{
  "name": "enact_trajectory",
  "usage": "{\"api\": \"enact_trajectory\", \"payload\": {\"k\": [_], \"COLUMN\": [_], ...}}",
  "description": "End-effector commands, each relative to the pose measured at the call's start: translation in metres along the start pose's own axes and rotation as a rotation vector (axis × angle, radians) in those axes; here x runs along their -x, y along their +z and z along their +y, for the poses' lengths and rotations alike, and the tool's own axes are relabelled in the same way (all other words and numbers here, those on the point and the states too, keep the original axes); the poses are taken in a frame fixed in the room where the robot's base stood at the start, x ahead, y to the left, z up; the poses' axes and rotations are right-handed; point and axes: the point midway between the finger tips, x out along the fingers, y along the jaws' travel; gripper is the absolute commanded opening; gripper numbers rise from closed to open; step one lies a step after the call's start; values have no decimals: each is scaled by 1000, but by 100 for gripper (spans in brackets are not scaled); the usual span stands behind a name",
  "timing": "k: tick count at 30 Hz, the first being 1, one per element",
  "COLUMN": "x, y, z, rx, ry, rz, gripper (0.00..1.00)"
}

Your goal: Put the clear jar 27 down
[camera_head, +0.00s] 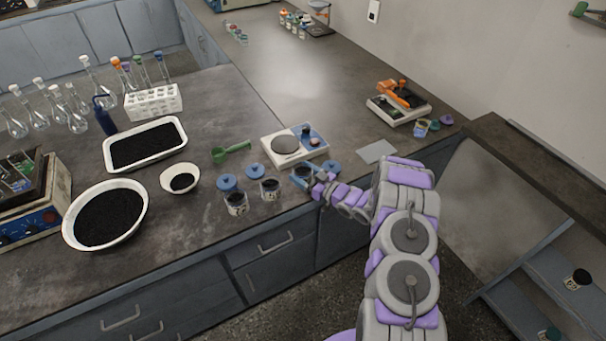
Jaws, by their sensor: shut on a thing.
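My gripper (316,187) is at the front edge of the grey bench, to the right of two small jars. It is shut on a small clear jar with dark contents (302,174), partly hidden by the fingers. I take this as jar 27, but its label cannot be read here. The jar is at or just above the bench top; I cannot tell whether it touches. A similar labelled jar (270,189) stands to its left, and another jar (236,204) stands further left.
Blue lids (228,182) lie behind the jars. A balance (294,146) stands behind my gripper, with a green scoop (231,152) to its left. A white bowl (180,179) and a large basin (105,216) hold dark grains. A grey card (376,152) lies to the right.

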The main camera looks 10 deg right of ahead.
Motion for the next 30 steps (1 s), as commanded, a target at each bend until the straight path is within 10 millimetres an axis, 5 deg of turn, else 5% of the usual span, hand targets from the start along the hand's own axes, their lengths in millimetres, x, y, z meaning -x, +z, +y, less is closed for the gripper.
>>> {"api": "enact_trajectory", "payload": {"k": [8,17,30], "x": [0,0,71], "y": [0,-1,-2], "z": [0,0,2], "rx": [0,0,-1], "ry": [0,0,5], "rz": [0,0,0], "gripper": [96,96,96]}}
